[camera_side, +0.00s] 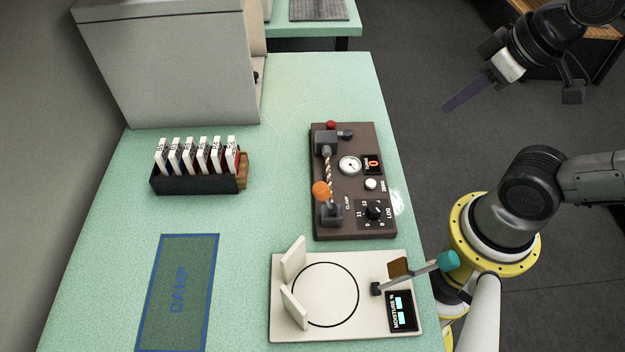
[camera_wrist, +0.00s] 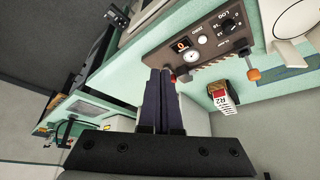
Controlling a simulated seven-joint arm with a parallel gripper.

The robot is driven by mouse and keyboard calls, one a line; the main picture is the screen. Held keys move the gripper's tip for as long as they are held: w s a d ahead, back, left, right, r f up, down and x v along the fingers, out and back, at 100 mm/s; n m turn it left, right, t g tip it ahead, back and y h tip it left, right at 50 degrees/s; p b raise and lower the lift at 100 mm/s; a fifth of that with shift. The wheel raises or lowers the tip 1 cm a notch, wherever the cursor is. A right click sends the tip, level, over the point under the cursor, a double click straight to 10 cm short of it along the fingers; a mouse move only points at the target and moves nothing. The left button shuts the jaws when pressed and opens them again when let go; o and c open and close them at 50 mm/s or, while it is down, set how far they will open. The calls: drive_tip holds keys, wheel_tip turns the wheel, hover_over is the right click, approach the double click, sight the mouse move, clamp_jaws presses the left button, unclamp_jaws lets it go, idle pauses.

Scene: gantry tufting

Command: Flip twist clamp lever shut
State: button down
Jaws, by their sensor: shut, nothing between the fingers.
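The twist tester (camera_side: 362,205) is a dark brown box on the green table, with a gauge, a display and a dial. Its clamp lever has an orange knob (camera_side: 321,188) above a grey clamp block (camera_side: 331,214) at the near end and stands up from it. A twisted yarn (camera_side: 328,168) runs from there to the far grey block. The orange knob also shows in the wrist view (camera_wrist: 254,74), right of the fingers. My gripper (camera_side: 446,108) is shut and empty, in the air beyond the table's right edge, well apart from the lever. Its fingers (camera_wrist: 160,72) lie together.
A moisture meter (camera_side: 345,325) with a teal-knobbed lever (camera_side: 447,261) stands in front of the tester. A rack of cards (camera_side: 195,187) stands left, a blue-edged mat (camera_side: 213,290) lies front left. A large grey cabinet (camera_side: 170,65) fills the back left. Bare table lies between rack and tester.

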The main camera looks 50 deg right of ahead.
drive_tip(key=w+a+r+g, duration=0.2)
drive_tip(key=w+r, duration=0.1)
drive_tip(key=r, duration=0.6)
drive_tip(key=w+a+r+n+g, duration=0.3)
drive_tip(key=w+a+g, duration=0.1)
drive_tip(key=w+a, duration=0.5)
drive_tip(key=w+a+f+n+g+h, duration=0.1)
drive_tip(key=w+a+f+n, duration=0.1)
drive_tip(key=a+f, duration=0.3)
drive_tip(key=w+a+f+n+g+h, duration=0.1)
drive_tip(key=w+a+f, duration=0.3)
drive_tip(key=a, duration=0.8)
wheel_tip(320, 180, down, 2)
drive_tip(key=shift+a+f+n+g+h, duration=0.25)
drive_tip(key=shift+n+g+h, duration=0.15)
drive_tip(key=shift+g, duration=0.1)
drive_tip(key=shift+s, duration=0.1)
